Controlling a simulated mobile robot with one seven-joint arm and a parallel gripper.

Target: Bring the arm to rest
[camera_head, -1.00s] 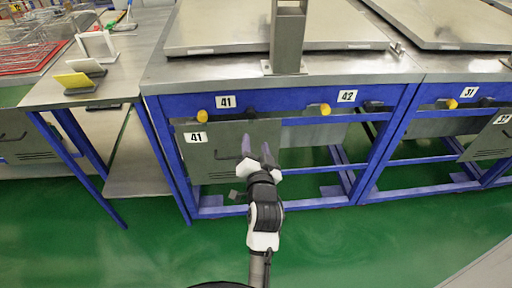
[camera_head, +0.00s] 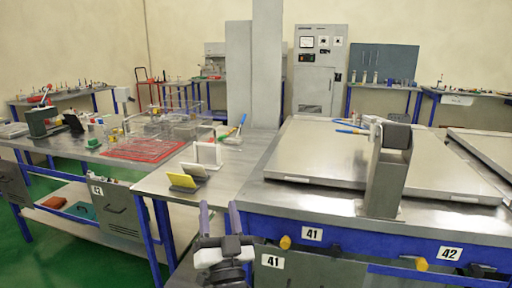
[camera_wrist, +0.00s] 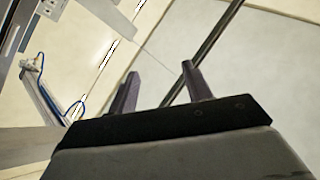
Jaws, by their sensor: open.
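My gripper (camera_head: 219,219) is at the bottom middle of the head view, pointing up and away, just left of the blue bench labelled 41. Its two purple-grey fingers stand apart with nothing between them. In the wrist view my gripper (camera_wrist: 158,85) also shows both fingers spread and empty, against a pale wall (camera_wrist: 225,45). The gripper holds nothing and touches nothing that I can see. Most of my arm is below the head view.
The blue bench (camera_head: 330,225) carries a large metal lid (camera_head: 330,157) and an upright grey post (camera_head: 385,175). Yellow (camera_head: 184,181) and white (camera_head: 208,152) stands sit on the metal side table. A red rack (camera_head: 145,150) lies further left. Green floor (camera_head: 25,250) shows at lower left.

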